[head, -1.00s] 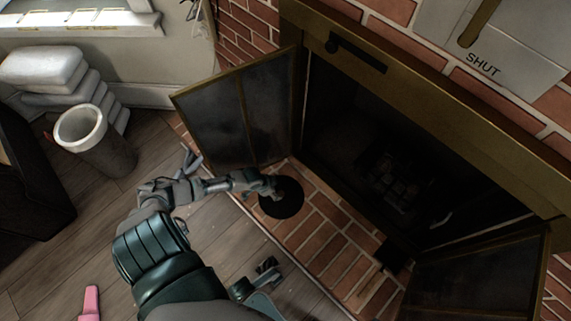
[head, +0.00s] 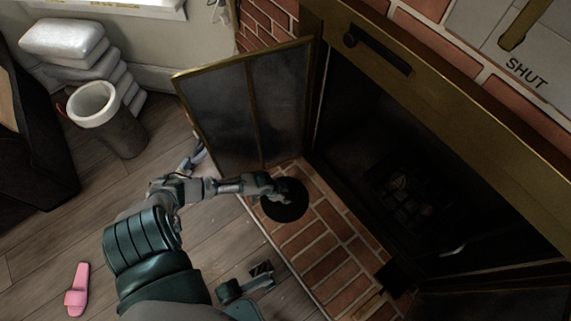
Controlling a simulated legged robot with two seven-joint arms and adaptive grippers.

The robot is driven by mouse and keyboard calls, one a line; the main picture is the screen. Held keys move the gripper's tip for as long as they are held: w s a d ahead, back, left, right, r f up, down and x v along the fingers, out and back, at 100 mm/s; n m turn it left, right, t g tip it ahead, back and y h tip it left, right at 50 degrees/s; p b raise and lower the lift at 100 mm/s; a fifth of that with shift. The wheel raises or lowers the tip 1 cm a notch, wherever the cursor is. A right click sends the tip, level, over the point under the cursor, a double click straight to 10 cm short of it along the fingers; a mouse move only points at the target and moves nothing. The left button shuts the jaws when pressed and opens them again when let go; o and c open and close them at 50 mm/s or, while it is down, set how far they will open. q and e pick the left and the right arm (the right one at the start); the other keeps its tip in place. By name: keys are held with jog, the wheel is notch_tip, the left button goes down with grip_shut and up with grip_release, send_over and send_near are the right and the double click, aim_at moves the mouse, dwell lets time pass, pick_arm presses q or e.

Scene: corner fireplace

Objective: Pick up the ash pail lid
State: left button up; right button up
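The ash pail lid appears as a round black disc (head: 284,209) lying on the brick hearth, in front of the open left fireplace door. My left gripper (head: 279,190) is over the disc, its fingers at the disc's middle. The fingers are small and dark against the black lid, so I cannot tell whether they are open or shut, or whether they touch it. Any handle on the lid is hidden by the gripper.
The fireplace's left glass door (head: 225,115) stands open just behind my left forearm. A grey bin with a pale rim (head: 120,135) stands at left, by stacked white bags (head: 62,42). A pink slipper (head: 77,292) lies on the floor. Brick hearth (head: 330,245) right of the lid is mostly clear.

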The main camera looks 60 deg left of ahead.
pick_arm(q)
grip_shut()
